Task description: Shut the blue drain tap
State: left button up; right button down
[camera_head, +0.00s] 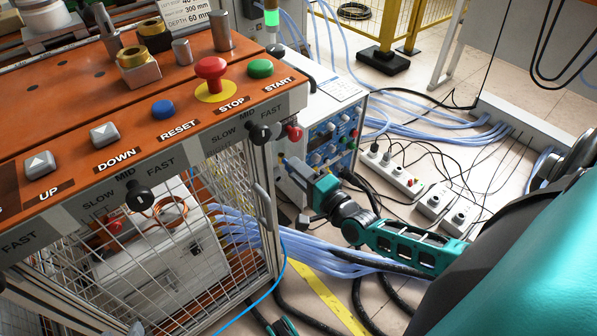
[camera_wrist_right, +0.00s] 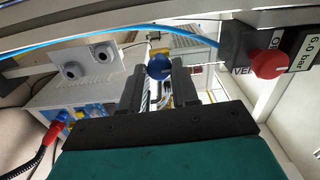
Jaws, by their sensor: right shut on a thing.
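The blue drain tap (camera_wrist_right: 158,67) shows in the right wrist view as a round blue knob between the fingertips of my right gripper (camera_wrist_right: 158,82). The fingers are shut on it, one on each side. Its handle's turn angle cannot be read. In the head view my right gripper (camera_head: 299,182) reaches left to the side of the orange-topped machine, in front of a blue-and-white control unit. The tap itself is hidden there. My left gripper cannot be made out in either view.
A red knob (camera_wrist_right: 270,64) with a 6.0 bar label sits right of the gripper in the wrist view. The machine's orange panel (camera_head: 90,120) carries several buttons. Its mesh cage (camera_head: 215,285) stands below. Pale blue hoses (camera_head: 320,258) and power strips (camera_head: 391,172) lie on the floor.

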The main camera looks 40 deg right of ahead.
pick_arm(q)
jog(key=shift+f, duration=0.1)
pick_arm(e)
jog(key=shift+m, duration=0.3)
jog(key=c, duration=0.9)
grip_release()
jog(key=shift+o, duration=0.2)
pick_arm(q)
jog(key=shift+s+a+r+y+p, duration=0.15)
jog(key=shift+a+r+y+p, duration=0.25)
jog(key=shift+p, duration=0.9)
pick_arm(e)
jog(key=s+d, duration=0.1)
jog(key=s, duration=1.2)
pick_arm(q)
jog(key=shift+r, duration=0.2)
